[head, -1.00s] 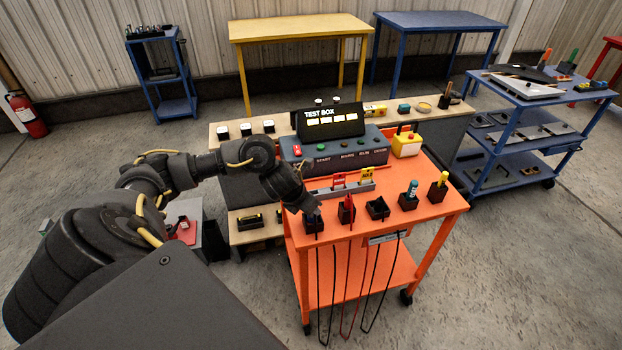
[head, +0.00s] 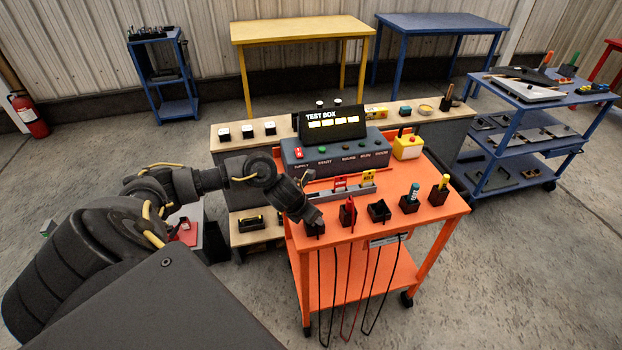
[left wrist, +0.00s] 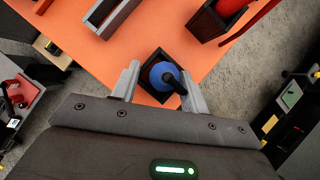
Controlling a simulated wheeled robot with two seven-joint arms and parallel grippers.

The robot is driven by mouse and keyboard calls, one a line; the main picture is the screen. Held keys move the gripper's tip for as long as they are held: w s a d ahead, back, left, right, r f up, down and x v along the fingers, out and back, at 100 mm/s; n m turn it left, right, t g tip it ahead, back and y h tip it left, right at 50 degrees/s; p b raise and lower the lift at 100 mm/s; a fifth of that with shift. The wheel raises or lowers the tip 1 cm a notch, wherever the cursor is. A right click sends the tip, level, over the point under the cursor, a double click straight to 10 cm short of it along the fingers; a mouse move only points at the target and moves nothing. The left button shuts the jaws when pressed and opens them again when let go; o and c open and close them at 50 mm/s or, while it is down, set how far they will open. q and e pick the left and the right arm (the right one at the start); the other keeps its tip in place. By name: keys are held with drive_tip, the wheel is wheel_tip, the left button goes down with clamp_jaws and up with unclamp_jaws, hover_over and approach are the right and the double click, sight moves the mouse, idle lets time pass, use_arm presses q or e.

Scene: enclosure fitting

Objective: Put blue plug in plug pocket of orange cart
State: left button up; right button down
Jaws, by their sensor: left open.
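The blue plug (left wrist: 163,74) shows in the left wrist view as a round blue disc inside a black, open-topped pocket (left wrist: 145,73) at the edge of the orange cart (head: 350,285). A dark lead or handle comes off its right side. My left gripper (left wrist: 163,86) is open, with one finger on each side of the pocket and plug. In the head view my left gripper (head: 314,222) is down at the cart's leftmost pocket and hides most of the plug. I cannot tell how deep the plug sits. My right gripper is not in view.
More pockets stand along the cart front: one with a red plug (head: 348,212), an empty one (head: 379,211), one with a teal item (head: 412,192) and one with a yellow item (head: 443,184). A slotted rail (head: 340,189) and the test box (head: 335,150) stand behind. Leads hang below.

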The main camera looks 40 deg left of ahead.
use_arm(q)
drive_tip(key=p+v, duration=0.1)
drive_tip(key=v, duration=1.1)
drive_tip(key=shift+d, duration=0.1)
